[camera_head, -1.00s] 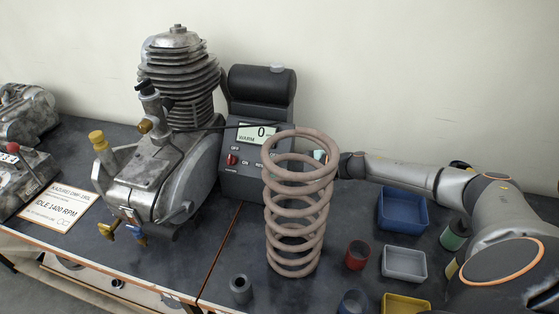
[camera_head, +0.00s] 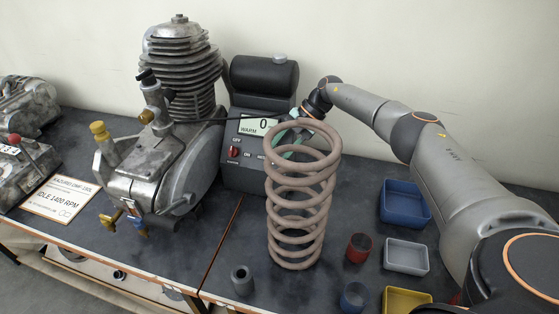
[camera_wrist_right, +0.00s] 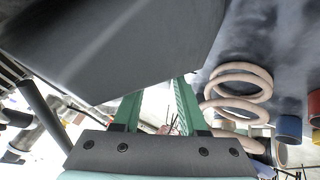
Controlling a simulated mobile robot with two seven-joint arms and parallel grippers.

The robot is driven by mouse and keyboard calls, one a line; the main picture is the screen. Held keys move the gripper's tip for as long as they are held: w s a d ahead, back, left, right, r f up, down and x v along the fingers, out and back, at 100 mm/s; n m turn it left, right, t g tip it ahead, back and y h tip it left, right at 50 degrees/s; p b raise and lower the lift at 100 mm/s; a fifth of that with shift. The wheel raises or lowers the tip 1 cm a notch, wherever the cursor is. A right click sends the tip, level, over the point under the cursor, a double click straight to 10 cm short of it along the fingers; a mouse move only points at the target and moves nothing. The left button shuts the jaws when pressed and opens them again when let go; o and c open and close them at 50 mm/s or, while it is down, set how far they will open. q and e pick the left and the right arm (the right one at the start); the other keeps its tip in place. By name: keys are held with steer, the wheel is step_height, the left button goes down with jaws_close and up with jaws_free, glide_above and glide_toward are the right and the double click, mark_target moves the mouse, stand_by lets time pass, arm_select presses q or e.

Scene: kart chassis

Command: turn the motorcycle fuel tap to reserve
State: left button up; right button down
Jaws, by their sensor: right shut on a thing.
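The engine (camera_head: 165,175) stands upright at left on the bench. My right gripper (camera_head: 290,145) is beside the dark meter box (camera_head: 243,172), partly hidden behind the coil spring (camera_head: 300,205), well away from the tap. In the right wrist view its green fingers (camera_wrist_right: 157,105) stand apart, tips hidden behind a dark grey surface (camera_wrist_right: 120,45). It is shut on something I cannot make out. My left gripper is out of view.
A blue bin (camera_head: 404,205), grey bin (camera_head: 405,257) and yellow bin (camera_head: 407,301) stand at right, with a red cup (camera_head: 359,247) and blue cup (camera_head: 353,297). A grey ring (camera_head: 242,280) is near the front edge. A placard (camera_head: 62,200) lies left of the engine.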

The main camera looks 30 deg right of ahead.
steer(key=shift+s+f+n+g+b, duration=0.15)
steer(key=shift+f+n+g+b, duration=0.15)
steer(key=shift+g+b, duration=0.5)
steer(key=shift+h, duration=0.3)
steer(key=c, duration=0.6)
jaws_free()
steer(key=shift+r, duration=0.1)
steer(key=shift+o, duration=0.2)
steer(key=shift+r, duration=0.1)
steer(key=shift+r, duration=0.15)
